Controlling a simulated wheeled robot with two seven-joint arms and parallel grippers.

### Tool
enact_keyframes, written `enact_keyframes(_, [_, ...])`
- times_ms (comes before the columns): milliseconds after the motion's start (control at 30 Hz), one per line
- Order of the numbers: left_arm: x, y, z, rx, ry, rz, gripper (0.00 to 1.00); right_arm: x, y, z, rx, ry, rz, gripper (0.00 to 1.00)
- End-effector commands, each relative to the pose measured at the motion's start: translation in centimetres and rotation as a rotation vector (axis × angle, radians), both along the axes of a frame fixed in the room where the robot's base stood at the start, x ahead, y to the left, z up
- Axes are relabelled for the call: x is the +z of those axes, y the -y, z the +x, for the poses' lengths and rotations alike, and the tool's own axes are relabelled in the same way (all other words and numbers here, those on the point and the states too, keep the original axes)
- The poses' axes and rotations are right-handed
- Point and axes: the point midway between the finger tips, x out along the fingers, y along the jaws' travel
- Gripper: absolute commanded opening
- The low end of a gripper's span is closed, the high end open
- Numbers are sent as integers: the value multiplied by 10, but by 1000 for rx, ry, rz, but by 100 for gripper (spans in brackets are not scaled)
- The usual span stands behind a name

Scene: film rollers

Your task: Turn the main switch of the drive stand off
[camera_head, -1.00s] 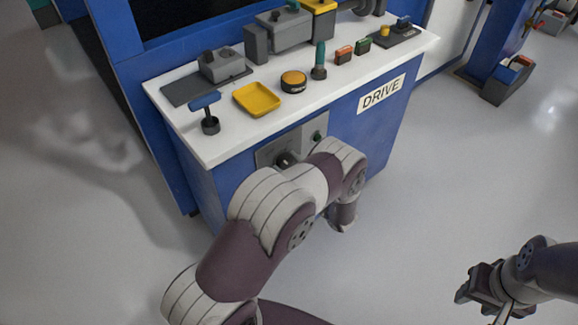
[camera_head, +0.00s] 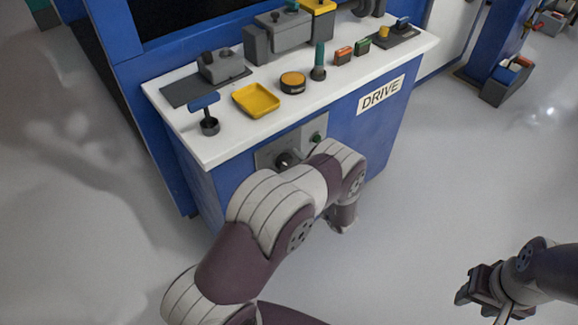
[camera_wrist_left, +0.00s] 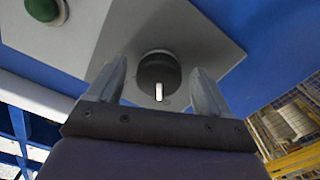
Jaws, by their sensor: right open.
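The main switch is a dark round knob (camera_head: 285,160) on a grey plate (camera_head: 266,155) on the blue front of the drive stand (camera_head: 345,133). In the left wrist view the knob (camera_wrist_left: 158,70) shows close up, with a white mark pointing down in the picture. My left gripper (camera_wrist_left: 158,66) is open, with one finger on each side of the knob in that view. I cannot tell whether the fingers touch it. In the head view my left arm hides this gripper. My right gripper (camera_head: 480,290) is open and empty, above the floor at the lower right.
The white top (camera_head: 215,145) bears a yellow tray (camera_head: 256,100), a blue-handled lever (camera_head: 207,112) and an orange button (camera_head: 293,82).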

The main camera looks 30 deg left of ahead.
Motion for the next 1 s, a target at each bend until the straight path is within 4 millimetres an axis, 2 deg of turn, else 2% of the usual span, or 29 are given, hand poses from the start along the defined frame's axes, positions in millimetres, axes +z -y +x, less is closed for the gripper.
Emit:
enact_keyframes(267, [1, 5, -2, -1, 0, 0, 80, 1, 0, 0, 0, 0, 0, 43])
enact_keyframes(367, [2, 20, -7, -3, -1, 1, 80, 4, 0, 0, 0, 0, 0, 43])
enact_keyframes(600, [2, 79, -31, -6, -1, 1, 80, 9, 0, 0, 0, 0, 0, 43])
enact_keyframes(700, [1, 99, -40, -4, -1, 0, 80, 10, 0, 0, 0, 0, 0, 43])
enact_keyframes(833, [0, 114, -47, -2, 0, 1, 80, 11, 0, 0, 0, 0, 0, 43])
enact_keyframes(1000, [0, 118, -49, 0, 0, 1, 80, 11, 0, 0, 0, 0, 0, 43])
